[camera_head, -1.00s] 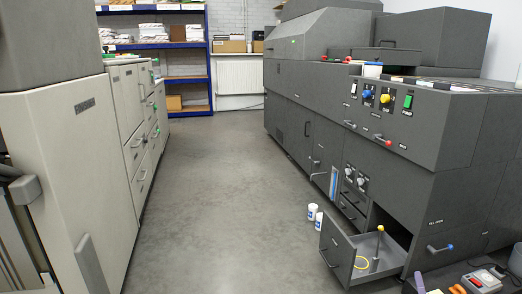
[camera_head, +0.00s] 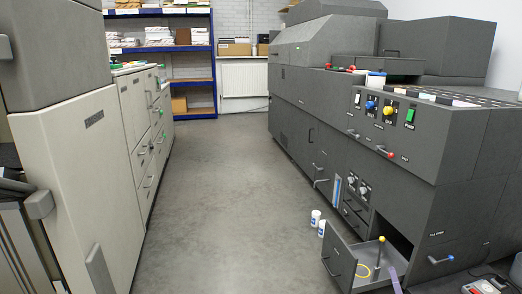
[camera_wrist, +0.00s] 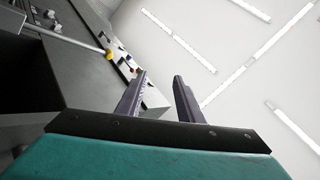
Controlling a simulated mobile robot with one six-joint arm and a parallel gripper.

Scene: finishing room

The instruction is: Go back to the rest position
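My gripper (camera_wrist: 160,76) shows in the wrist view with its two grey-purple fingers apart and nothing between them. It points up toward the ceiling. A rod with a yellow knob (camera_wrist: 109,54) shows to the left of the fingers, apart from them. In the head view a purple strip at the bottom edge, just right of the open drawer, looks like one of my fingers; the rest of my gripper is out of that view.
The dark machine (camera_head: 330,115) lines the right side and a pale cabinet (camera_head: 75,165) the left. Clear grey floor (camera_head: 220,200) runs between them to a blue shelf (camera_head: 190,80). Two white containers (camera_head: 315,217) stand on the floor beside the drawer. A grey-red device (camera_head: 482,287) lies at bottom right.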

